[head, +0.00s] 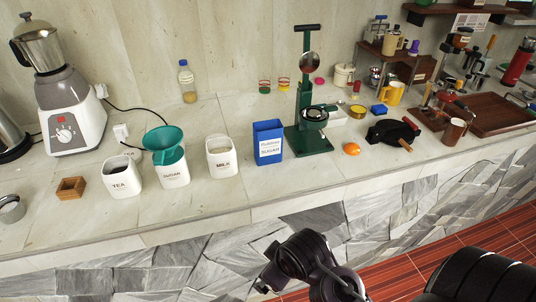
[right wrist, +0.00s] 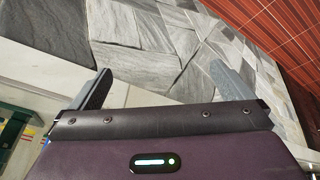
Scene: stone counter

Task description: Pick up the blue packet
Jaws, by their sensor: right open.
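The blue packet (head: 268,143), with a white label reading sugar, stands upright on the counter in the head view, between the white milk canister and the green press stand. My right arm shows at the bottom of the head view, below the counter edge and apart from the packet; its fingertips are not clear there. In the right wrist view my right gripper (right wrist: 165,85) is open and empty, its two fingers wide apart in front of the stone counter face. My left gripper is in neither view.
The milk canister (head: 221,157) stands close left of the packet, and the green press (head: 309,138) close right. An orange ball (head: 351,149) lies further right. The counter front (head: 230,208) is clear before the packet. Its stone face (right wrist: 160,50) drops below.

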